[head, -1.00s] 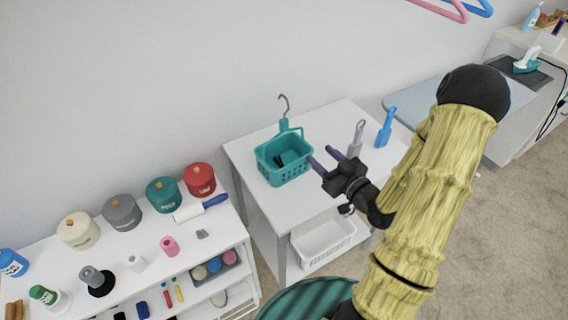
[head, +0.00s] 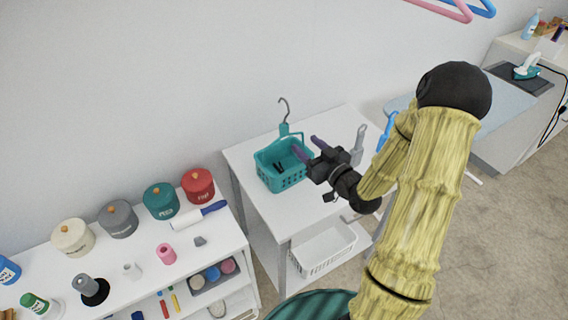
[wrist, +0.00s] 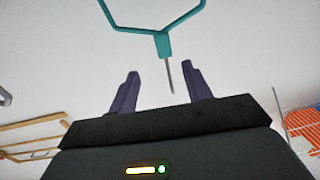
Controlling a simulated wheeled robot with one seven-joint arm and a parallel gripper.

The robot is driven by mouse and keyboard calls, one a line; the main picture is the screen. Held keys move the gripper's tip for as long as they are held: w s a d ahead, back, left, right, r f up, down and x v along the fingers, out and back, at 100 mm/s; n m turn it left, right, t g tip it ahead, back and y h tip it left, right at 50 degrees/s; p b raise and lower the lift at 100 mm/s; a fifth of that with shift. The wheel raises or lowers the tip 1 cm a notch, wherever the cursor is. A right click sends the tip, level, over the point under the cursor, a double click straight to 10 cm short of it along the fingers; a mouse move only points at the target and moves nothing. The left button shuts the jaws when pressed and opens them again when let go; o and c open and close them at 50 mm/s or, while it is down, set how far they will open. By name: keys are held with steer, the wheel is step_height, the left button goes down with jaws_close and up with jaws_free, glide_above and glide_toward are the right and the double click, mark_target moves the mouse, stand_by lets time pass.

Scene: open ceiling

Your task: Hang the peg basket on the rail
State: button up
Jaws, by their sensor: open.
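The teal peg basket (head: 282,180) stands upright on the white table, with dark pegs showing inside. Its handle rises to a grey metal hook (head: 284,106). My gripper (head: 306,145) is open, just right of the handle at about its height, above the basket's right side. In the wrist view, the gap between the purple fingers (wrist: 162,84) faces the teal handle (wrist: 160,40). The metal hook stem (wrist: 170,77) shows between the fingertips, with no visible contact on either finger. I cannot make out the rail in the head view.
A grey brush-like tool (head: 358,142) and a blue one (head: 386,128) stand behind my gripper on the table. A white crate (head: 325,247) sits below. Canisters (head: 161,201) line the left shelf. Pink and blue hangers (head: 450,8) hang at upper right.

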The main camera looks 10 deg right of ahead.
mark_target(286, 128)
steer(key=p+x, duration=0.1)
steer(key=x, duration=0.4)
steer(key=shift+w+a, duration=0.15)
steer(key=shift+w, duration=0.1)
steer(key=x, duration=0.1)
steer(key=p+x, duration=0.1)
steer(key=x, duration=0.1)
steer(key=p+x, duration=0.1)
steer(key=shift+w+a+r, duration=0.2)
steer(key=shift+a+r, duration=0.15)
steer(key=shift+a, duration=0.15)
steer(key=shift+w+f, duration=0.1)
steer(key=shift+w, duration=0.15)
jaws_close()
